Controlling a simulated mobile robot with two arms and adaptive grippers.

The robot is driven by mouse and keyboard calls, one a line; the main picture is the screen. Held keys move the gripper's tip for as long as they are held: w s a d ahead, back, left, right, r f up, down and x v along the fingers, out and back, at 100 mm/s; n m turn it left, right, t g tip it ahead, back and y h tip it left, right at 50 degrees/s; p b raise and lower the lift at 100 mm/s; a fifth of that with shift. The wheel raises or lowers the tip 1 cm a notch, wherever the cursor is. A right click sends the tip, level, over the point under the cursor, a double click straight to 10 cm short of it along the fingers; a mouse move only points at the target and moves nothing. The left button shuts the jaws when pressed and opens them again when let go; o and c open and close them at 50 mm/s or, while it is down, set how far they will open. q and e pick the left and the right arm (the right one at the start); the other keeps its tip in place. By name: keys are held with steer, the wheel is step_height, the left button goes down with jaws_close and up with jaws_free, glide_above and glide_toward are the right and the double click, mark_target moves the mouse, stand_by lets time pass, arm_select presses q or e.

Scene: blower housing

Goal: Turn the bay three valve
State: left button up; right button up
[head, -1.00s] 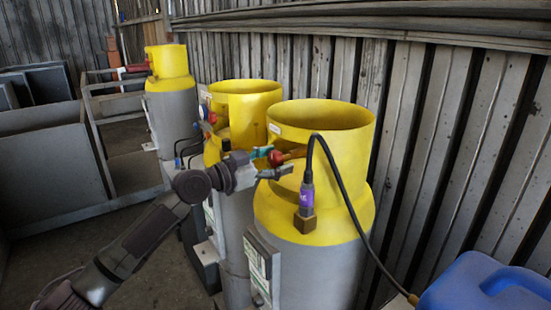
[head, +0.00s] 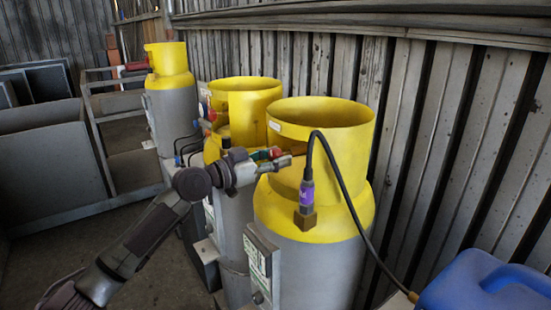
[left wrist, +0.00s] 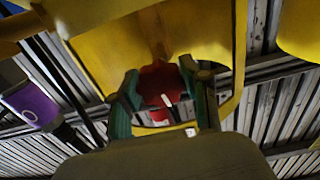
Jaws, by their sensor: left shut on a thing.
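The red valve handle (left wrist: 162,88) sits in the collar opening of the nearest yellow-topped grey tank (head: 300,262). My left gripper (head: 276,159) reaches in from the left at that collar. In the left wrist view its green fingers (left wrist: 158,80) stand on either side of the red handle and are shut on it. In the head view the fingers hide most of this handle. A black hose with a purple-banded connector (head: 306,194) hangs over the collar just right of the gripper. No bay number is legible. My right gripper is not in view.
Two more yellow-topped tanks stand behind, the middle one (head: 245,98) close by and the far one (head: 168,62) with a red part. A blue jug (head: 485,292) is at lower right. A corrugated wall (head: 470,130) runs close behind the tanks. Grey metal bins (head: 50,160) stand left.

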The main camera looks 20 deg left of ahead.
arm_select(q)
steer(key=n, duration=0.4)
steer(key=shift+r+n+p, duration=0.1)
steer(key=shift+n+p, duration=0.2)
steer(key=shift+p, duration=0.05)
steer(key=n+p, duration=0.1)
steer(key=n, duration=0.3)
steer(key=shift+r+n+p, duration=0.1)
steer(key=shift+n+p, duration=0.2)
steer(key=shift+p, duration=0.1)
steer(key=n+p, duration=0.3)
steer(key=n, duration=0.3)
steer(key=shift+p, duration=0.4)
steer(key=shift+n+p, duration=1.2)
steer(key=shift+n, duration=0.8)
steer(key=o, duration=1.2)
steer(key=shift+c, duration=0.2)
steer(key=shift+s+a, duration=0.1)
steer(key=v, duration=1.1)
steer(key=shift+s+a, duration=0.25)
steer(key=shift+s, duration=0.05)
